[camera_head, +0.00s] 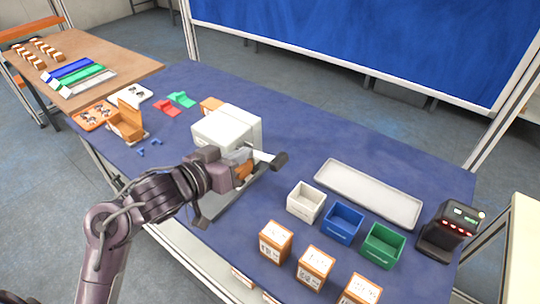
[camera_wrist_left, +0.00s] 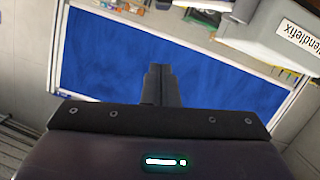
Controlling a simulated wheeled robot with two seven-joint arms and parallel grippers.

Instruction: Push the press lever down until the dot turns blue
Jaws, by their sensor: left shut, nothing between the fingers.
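The white press (camera_head: 228,128) stands on the blue table near the middle of the head view. Its lever (camera_head: 277,161) ends in a dark handle sticking out to the right. My left gripper (camera_head: 243,165) is shut and empty in front of the press, close to the lever; I cannot tell whether they touch. In the left wrist view, the shut fingers (camera_wrist_left: 158,84) point toward the blue board, and part of the labelled press (camera_wrist_left: 268,38) shows at upper right. No dot can be made out. My right gripper is out of view.
A white tray (camera_head: 370,193), a white bin (camera_head: 305,203), a blue bin (camera_head: 342,223) and a green bin (camera_head: 384,245) lie to the right. Labelled boxes (camera_head: 276,242) line the front edge. A dark device (camera_head: 452,230) stands far right. Red and green parts (camera_head: 181,99) lie behind left.

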